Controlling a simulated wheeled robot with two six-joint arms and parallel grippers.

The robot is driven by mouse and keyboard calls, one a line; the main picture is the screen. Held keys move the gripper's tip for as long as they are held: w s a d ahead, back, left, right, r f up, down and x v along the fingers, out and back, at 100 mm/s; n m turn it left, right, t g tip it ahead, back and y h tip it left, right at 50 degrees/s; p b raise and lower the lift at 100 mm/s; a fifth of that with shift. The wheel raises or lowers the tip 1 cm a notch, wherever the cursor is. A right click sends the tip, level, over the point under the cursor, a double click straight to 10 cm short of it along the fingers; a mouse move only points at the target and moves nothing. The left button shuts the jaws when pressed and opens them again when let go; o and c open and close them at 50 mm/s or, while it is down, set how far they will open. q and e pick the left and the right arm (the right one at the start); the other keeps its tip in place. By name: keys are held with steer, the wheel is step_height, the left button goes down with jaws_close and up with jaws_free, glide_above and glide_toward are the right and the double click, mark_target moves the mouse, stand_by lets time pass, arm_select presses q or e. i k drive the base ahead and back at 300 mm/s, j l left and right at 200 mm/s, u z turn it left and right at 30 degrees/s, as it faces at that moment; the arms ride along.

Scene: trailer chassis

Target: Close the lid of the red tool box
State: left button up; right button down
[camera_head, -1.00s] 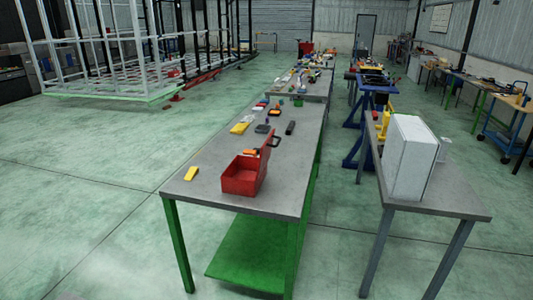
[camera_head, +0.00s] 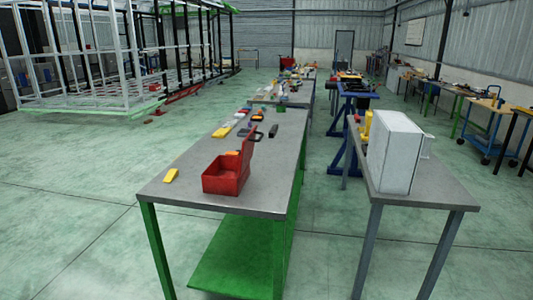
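The red tool box (camera_head: 226,179) stands on the grey top of a green-legged workbench, near its front end. Its lid (camera_head: 247,151) stands up open along the right side of the box. The inside of the box shows as a dark red hollow. Neither of my grippers is in view.
A yellow item (camera_head: 171,175) lies left of the box on the workbench (camera_head: 183,195). Several small tools lie farther back. A grey table with a white cabinet (camera_head: 396,152) stands to the right, across a narrow gap. Open floor (camera_head: 70,190) lies to the left.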

mark_target(248, 143)
steer(key=i+l+u, duration=0.1)
steer(key=u, duration=0.25)
steer(key=i+l+u, duration=0.2)
steer(key=u, duration=0.2)
